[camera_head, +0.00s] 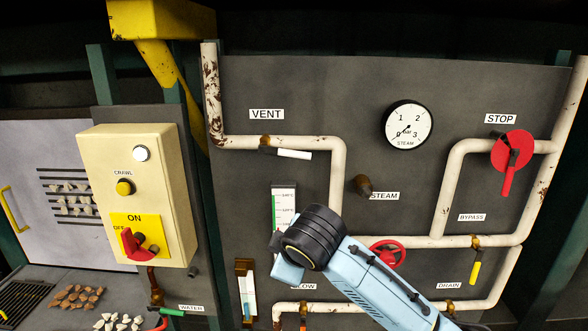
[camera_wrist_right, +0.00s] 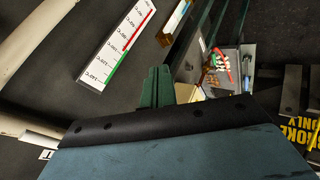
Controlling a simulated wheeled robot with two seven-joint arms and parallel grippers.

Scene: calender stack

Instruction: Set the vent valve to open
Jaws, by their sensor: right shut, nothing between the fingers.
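The vent valve (camera_head: 265,143) sits on the white pipe below the VENT label in the head view. Its white handle (camera_head: 294,154) points right, nearly along the pipe and tilted slightly down. My right arm comes in from the lower right, and its black-ringed wrist is below the vent handle, apart from it. In the head view the fingers are mostly hidden by the wrist. In the right wrist view my right gripper (camera_wrist_right: 157,88) shows green fingers, shut and empty, in front of the dark panel. My left gripper is in neither view.
A temperature scale (camera_head: 284,207) is partly behind my right wrist. The brown steam fitting (camera_head: 364,186), red wheel (camera_head: 388,254) and yellow drain handle (camera_head: 475,272) stick out nearby. A red stop lever (camera_head: 508,178) is at right, a cream switch box (camera_head: 138,190) at left.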

